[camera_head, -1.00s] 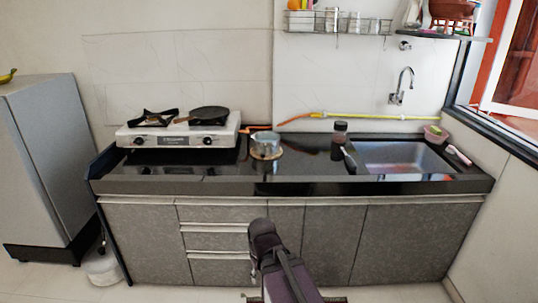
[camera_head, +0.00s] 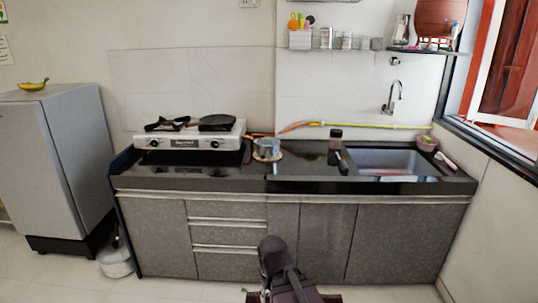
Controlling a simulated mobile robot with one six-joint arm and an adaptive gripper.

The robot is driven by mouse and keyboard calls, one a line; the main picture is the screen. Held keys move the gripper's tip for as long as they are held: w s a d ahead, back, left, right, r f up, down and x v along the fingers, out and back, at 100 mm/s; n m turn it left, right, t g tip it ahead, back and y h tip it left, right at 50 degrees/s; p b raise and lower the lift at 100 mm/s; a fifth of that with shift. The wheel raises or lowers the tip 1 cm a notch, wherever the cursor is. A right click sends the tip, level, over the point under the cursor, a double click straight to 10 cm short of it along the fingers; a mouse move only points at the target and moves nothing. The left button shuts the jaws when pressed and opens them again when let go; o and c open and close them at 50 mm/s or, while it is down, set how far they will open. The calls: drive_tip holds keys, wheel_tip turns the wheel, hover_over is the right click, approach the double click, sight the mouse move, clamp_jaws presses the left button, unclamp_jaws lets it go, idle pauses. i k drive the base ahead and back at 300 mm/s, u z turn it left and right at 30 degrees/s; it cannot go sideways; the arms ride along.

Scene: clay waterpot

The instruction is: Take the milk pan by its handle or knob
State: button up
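The milk pan looks to be the small grey metal pot (camera_head: 267,146) on the black counter, right of the stove. It stands upright on a brownish round base. Its handle is too small to make out. My arm shows at the bottom centre, in front of the cabinet doors and well short of the pan in the picture. I cannot make out my gripper's fingers in this view.
A white two-burner stove (camera_head: 190,138) holds a dark flat pan (camera_head: 217,122). A dark bottle (camera_head: 336,138) stands between the pot and the sink (camera_head: 388,162). An orange and yellow hose (camera_head: 360,125) runs along the wall. A grey fridge (camera_head: 60,150) stands at left.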

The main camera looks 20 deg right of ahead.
sight(267, 147)
drive_tip(key=z, duration=4.85)
drive_tip(key=i, duration=0.1)
drive_tip(key=u, duration=3.4)
drive_tip(key=i, duration=0.75)
drive_tip(key=u, duration=0.8)
